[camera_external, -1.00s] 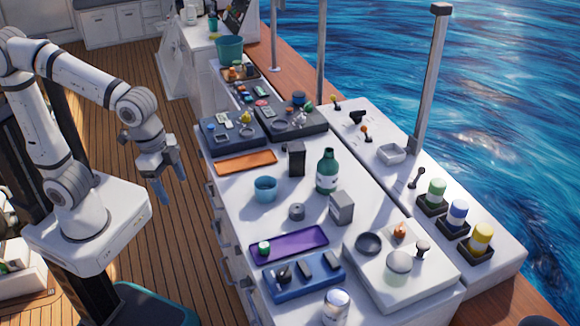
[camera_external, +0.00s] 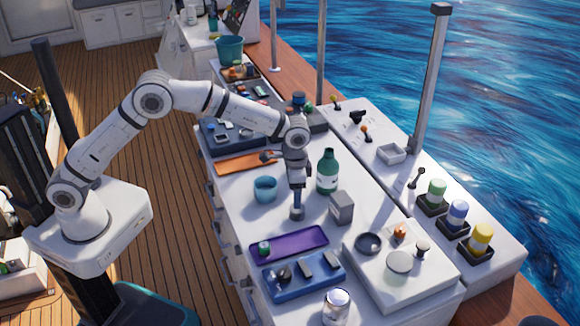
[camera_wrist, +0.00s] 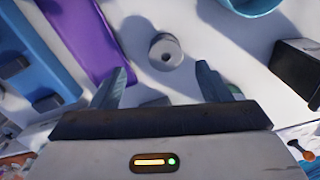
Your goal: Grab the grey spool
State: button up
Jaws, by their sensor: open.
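The grey spool (camera_external: 297,213) stands on the white counter, between the purple tray and the grey box. In the wrist view the spool (camera_wrist: 165,52) is a round grey piece with a hole in its middle. My gripper (camera_external: 297,205) points down right over the spool in the outside view and partly covers it. In the wrist view my gripper (camera_wrist: 163,80) is open, its two fingertips apart. The spool appears just beyond the gap between the tips, with nothing held. How far the tips are above it is hard to tell.
The purple tray (camera_external: 305,240) and blue tray (camera_external: 296,283) lie in front. A blue cup (camera_external: 265,189) stands left, a green bottle (camera_external: 327,172) behind, and a grey box (camera_external: 341,207) close on the right. Bare counter lies around the spool.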

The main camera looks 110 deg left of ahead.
aim_at(297, 212)
jog(key=f+p, duration=0.1)
jog(key=f, duration=0.4)
jog(key=a+f+p, duration=0.1)
jog(key=f, duration=0.2)
jog(key=shift+w+p, duration=0.1)
jog(key=shift+p, duration=0.2)
jog(key=shift+r, duration=0.1)
jog(key=c, duration=1.1)
